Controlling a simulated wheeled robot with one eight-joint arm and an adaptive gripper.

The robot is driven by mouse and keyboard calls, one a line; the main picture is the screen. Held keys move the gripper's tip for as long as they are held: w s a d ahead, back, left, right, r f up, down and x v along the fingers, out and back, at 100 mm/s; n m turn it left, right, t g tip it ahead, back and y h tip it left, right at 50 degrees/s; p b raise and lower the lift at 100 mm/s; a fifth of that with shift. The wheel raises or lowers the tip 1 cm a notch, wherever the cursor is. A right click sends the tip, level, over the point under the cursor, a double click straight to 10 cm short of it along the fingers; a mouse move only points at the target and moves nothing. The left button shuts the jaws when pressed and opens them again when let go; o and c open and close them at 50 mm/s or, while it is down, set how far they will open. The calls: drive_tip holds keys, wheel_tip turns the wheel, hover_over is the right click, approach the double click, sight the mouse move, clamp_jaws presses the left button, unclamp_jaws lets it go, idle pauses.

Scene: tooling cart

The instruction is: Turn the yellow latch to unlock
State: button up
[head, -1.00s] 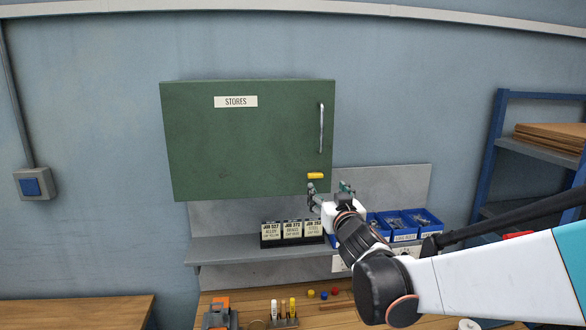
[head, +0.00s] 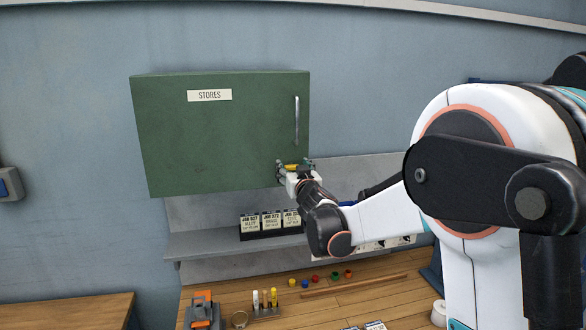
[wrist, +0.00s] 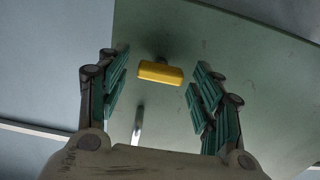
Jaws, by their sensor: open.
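The yellow latch (head: 292,167) is at the lower right of the green cabinet door (head: 220,135), below the silver handle. In the wrist view the latch (wrist: 160,73) is a short bar lying nearly level, slightly tilted in the picture. My gripper (wrist: 159,82) is open, with one green-padded finger on each side of the latch and visible gaps to both. In the head view my gripper (head: 296,168) is at the lower right corner of the door and partly covers the latch. Whether a finger touches it cannot be seen from there.
The silver handle (head: 297,120) stands out from the door above the latch. A grey shelf (head: 210,246) with label cards (head: 272,222) is below. A wooden bench (head: 350,290) holds small coloured pieces and an orange tool (head: 202,308).

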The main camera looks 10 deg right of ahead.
drive_tip(key=shift+w, duration=0.1)
drive_tip(key=c, duration=1.1)
drive_tip(key=shift+o, duration=0.2)
drive_tip(key=shift+n, duration=0.3)
drive_tip(key=n+b, duration=0.2)
drive_tip(key=n, duration=0.1)
drive_tip(key=shift+f+n+b, duration=0.1)
drive_tip(key=shift+n+b, duration=0.2)
drive_tip(key=shift+b, duration=0.05)
drive_tip(key=n+b, duration=0.2)
drive_tip(key=n, duration=0.2)
drive_tip(key=shift+a+n, duration=0.1)
drive_tip(key=shift+n, duration=0.2)
drive_tip(key=n+b, duration=0.1)
drive_tip(key=n, duration=0.3)
drive_tip(key=shift+b, duration=0.3)
drive_tip(key=n+b, duration=0.1)
drive_tip(key=n, duration=0.4)
